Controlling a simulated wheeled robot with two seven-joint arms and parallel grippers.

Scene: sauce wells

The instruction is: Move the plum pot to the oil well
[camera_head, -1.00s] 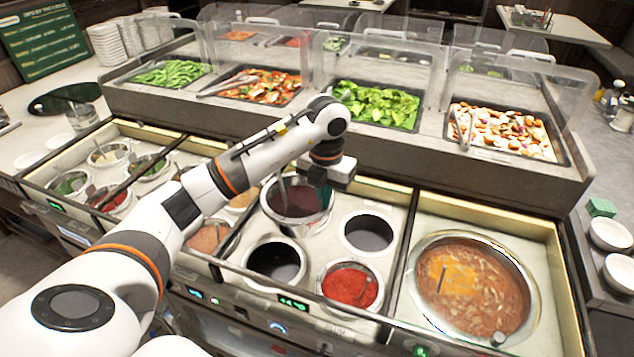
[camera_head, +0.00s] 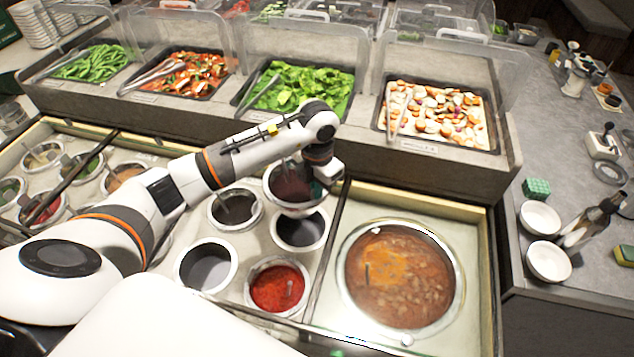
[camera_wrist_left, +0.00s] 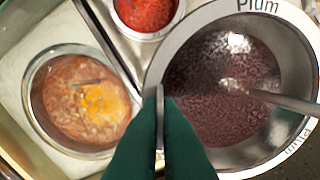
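The plum pot (camera_head: 290,188), a metal pot of dark purple-red sauce with a handled spoon, is held above the counter wells in the head view. In the left wrist view its rim (camera_wrist_left: 205,28) reads "Plum". My left gripper (camera_head: 319,182) is shut on the pot's rim, its green fingers (camera_wrist_left: 160,100) on either side of the wall. Below the pot is a dark round well (camera_head: 300,230); another dark well (camera_head: 207,265) lies front left. I cannot read which is the oil well. My right gripper is not in view.
A red sauce pot (camera_head: 277,287) stands in front, and a dark pot with a spoon (camera_head: 237,206) to the left. A large soup pot (camera_head: 400,272) is on the right. Food trays behind glass guards (camera_head: 300,88) line the back. White bowls (camera_head: 540,217) stand at far right.

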